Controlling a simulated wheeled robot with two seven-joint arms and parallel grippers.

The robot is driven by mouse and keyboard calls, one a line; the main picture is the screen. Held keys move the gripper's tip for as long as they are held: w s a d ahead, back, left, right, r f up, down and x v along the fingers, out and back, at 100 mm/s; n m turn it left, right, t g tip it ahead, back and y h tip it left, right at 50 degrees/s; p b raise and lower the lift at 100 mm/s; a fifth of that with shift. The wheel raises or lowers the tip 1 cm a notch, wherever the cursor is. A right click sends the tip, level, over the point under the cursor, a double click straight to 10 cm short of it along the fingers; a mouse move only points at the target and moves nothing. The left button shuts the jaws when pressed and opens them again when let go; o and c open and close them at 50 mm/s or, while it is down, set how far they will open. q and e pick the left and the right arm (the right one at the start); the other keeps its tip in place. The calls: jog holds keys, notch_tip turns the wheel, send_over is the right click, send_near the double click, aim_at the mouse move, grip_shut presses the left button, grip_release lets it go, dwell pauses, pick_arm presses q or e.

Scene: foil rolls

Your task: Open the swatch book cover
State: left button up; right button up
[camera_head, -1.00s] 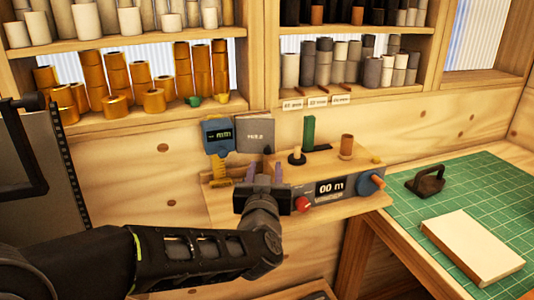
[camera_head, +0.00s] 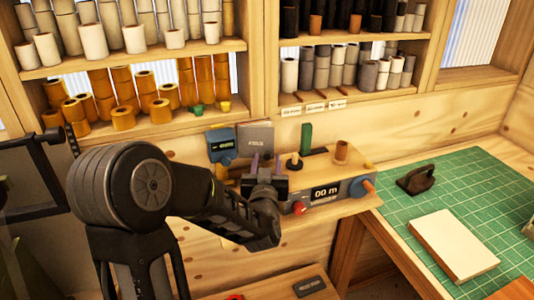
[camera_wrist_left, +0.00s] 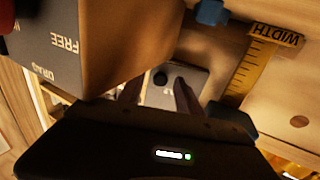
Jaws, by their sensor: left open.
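The swatch book (camera_head: 255,136) is a grey upright rectangle with small lettering, standing against the wooden wall at the back of the ledge; its cover looks closed. My left gripper (camera_head: 266,164) is open in front of and just below it, fingers pointing toward it. My right gripper is not in view.
A blue gauge (camera_head: 221,144) stands left of the book; a yellow width scale (camera_wrist_left: 252,70) shows in the wrist view. A machine with a display (camera_head: 325,191) and red and blue knobs sits close on the right. Shelves of rolls are above. A green mat (camera_head: 455,200) lies right.

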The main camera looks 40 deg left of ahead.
pick_arm(q)
jog(key=shift+w+a, duration=0.25)
jog(key=shift+w, duration=0.05)
grip_shut()
dwell(0.4)
dwell(1.0)
